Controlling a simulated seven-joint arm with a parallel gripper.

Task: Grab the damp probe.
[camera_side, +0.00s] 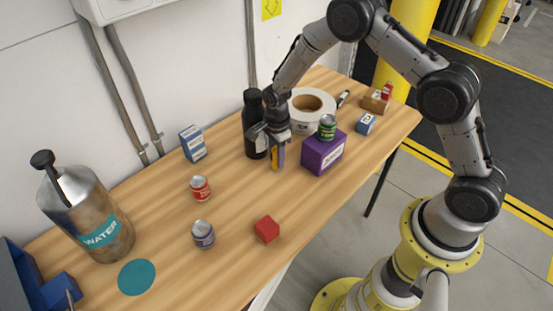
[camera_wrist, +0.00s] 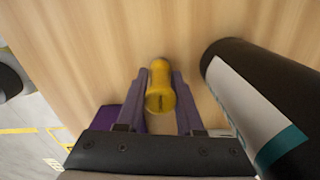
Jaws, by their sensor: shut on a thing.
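The damp probe, a slim yellow and dark upright piece, shows in the side view (camera_side: 275,158) below my gripper (camera_side: 276,142). In the wrist view the yellow probe (camera_wrist: 160,92) stands between the two fingers of my gripper (camera_wrist: 160,78), which is shut on it. The probe's lower end is at or close to the wooden table; I cannot tell whether it touches. Part of its upper body is hidden by the fingers in the side view.
A black bottle (camera_side: 252,110) stands close by on the left, large in the wrist view (camera_wrist: 265,95). A purple box (camera_side: 325,153) with a green can (camera_side: 327,127) on top is close on the right. A white tape roll (camera_side: 325,98) lies behind.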

